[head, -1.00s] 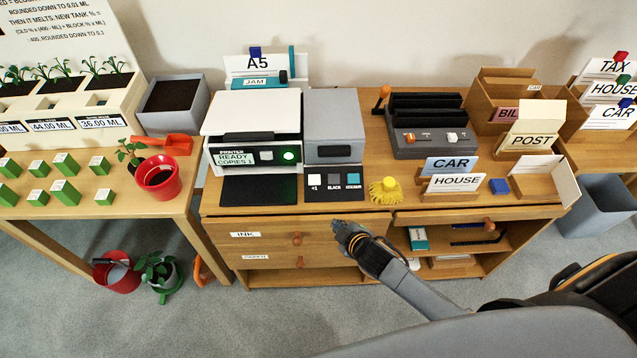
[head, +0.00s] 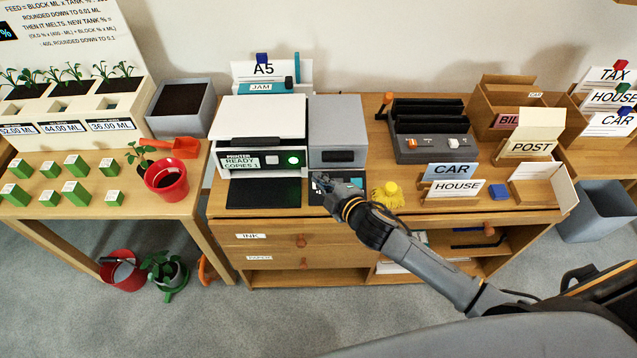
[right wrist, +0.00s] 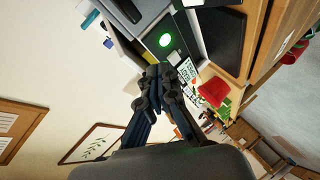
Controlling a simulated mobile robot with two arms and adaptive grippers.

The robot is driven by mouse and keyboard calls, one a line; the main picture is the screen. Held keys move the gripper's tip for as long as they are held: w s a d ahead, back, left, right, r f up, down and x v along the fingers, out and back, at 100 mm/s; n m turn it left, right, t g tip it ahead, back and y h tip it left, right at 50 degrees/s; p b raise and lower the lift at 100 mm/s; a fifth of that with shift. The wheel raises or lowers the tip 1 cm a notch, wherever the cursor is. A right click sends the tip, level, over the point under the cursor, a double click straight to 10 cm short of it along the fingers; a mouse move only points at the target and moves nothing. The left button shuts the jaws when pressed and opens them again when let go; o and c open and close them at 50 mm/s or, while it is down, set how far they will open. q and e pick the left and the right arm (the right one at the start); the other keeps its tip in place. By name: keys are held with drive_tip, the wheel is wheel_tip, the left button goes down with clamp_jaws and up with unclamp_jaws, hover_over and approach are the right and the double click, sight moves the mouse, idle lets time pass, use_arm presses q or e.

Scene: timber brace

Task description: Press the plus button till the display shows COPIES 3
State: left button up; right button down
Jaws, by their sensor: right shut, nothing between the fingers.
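The printer (head: 258,118) stands on the wooden desk, and its display (head: 240,164) reads READY COPIES 1. A green light (head: 293,160) glows beside the display; a green light also shows in the right wrist view (right wrist: 165,40). The dark button panel lies in front of the grey unit beside the printer. Its blue colour button (head: 356,182) shows in part, while the plus button is hidden or too small to tell. My right gripper (head: 320,188) is shut and empty, over the panel's left part. I cannot tell whether it touches. My left gripper is not in view.
A black mat (head: 263,193) lies in front of the printer. The grey unit (head: 337,130) stands behind the panel. A yellow tasselled thing (head: 388,194) sits right of the panel, and the CAR and HOUSE cards (head: 450,188) stand farther right. Drawers with knobs (head: 300,241) are below.

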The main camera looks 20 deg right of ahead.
drive_tip(key=f+b, duration=0.1)
drive_tip(key=b, duration=0.6)
hover_over(320, 193)
drive_tip(key=s, duration=0.2)
drive_tip(key=f, duration=0.5)
drive_tip(key=shift+a+f, duration=0.15)
drive_tip(key=shift+a, duration=0.05)
drive_tip(key=shift+w+d+f+b, duration=0.15)
drive_tip(key=shift+w+f+b, duration=0.3)
drive_tip(key=shift+w+f, duration=0.2)
drive_tip(key=shift+f, duration=0.2)
drive_tip(key=shift+w+f, duration=0.15)
drive_tip(key=shift+f, duration=0.05)
drive_tip(key=shift+w+d+f+b, duration=0.1)
drive_tip(key=shift+w+f+b, duration=0.05)
drive_tip(key=shift+f+b, duration=0.3)
idle(0.3)
drive_tip(key=shift+r, duration=0.15)
drive_tip(key=shift+s+r+p, duration=0.4)
drive_tip(key=shift+r+p, duration=0.25)
drive_tip(key=shift+p, duration=0.2)
